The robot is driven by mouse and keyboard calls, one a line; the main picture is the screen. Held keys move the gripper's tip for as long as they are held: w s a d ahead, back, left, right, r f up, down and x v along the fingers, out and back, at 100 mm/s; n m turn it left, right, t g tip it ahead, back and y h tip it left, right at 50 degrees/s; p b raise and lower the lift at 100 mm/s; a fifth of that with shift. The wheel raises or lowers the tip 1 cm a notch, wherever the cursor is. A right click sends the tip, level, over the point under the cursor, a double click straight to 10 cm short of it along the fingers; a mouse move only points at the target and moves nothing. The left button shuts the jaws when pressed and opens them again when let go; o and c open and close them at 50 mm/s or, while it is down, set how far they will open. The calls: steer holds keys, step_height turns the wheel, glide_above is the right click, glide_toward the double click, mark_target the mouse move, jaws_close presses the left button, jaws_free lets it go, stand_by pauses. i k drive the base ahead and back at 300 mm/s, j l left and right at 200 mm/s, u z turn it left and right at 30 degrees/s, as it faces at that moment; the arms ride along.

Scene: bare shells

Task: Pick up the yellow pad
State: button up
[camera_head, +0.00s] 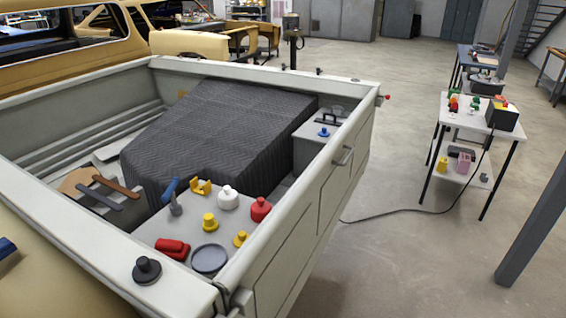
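Several yellow things show, and I cannot tell which is the yellow pad. On a light grey surface in the near corner of the truck bed stand a yellow bracket-like piece (201,187), a yellow knobbed piece (209,223) and a smaller yellow knobbed piece (240,239). Another small yellow object (442,163) is on the lower shelf of the cart at right. My gripper is not in view.
Around them are a white bottle-like piece (228,198), red pieces (172,249), a blue-handled tool (171,192) and a round grey dish (209,259). The truck bed wall (300,212) rises beside them. Open floor (400,260) lies to the right.

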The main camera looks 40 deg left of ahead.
mark_target(210, 225)
steer(key=i+u, duration=0.45)
steer(key=i, duration=0.65)
steer(key=i+z, duration=0.25)
steer(key=i+j+z, duration=0.25)
steer(key=i+z, duration=0.1)
steer(key=z, duration=0.65)
steer(key=i+j+z, duration=0.1)
steer(key=z, duration=0.3)
steer(key=j+z, duration=0.15)
steer(key=z, duration=0.25)
steer(key=j+z, duration=0.1)
steer(key=z, duration=0.4)
steer(key=j+z, duration=0.1)
steer(key=z, duration=0.4)
steer(key=j+z, duration=0.1)
steer(key=z, duration=0.35)
steer(key=j+z, duration=0.1)
steer(key=z, duration=0.4)
steer(key=k+z, duration=0.1)
steer(key=z, duration=0.4)
steer(key=l+z, duration=0.1)
steer(key=z, duration=0.35)
steer(key=k+l+z, duration=0.1)
steer(key=z, duration=0.4)
steer(key=l+z, duration=0.15)
steer(key=z, duration=0.35)
steer(key=i+l+z, duration=0.4)
steer(key=k+j, duration=0.1)
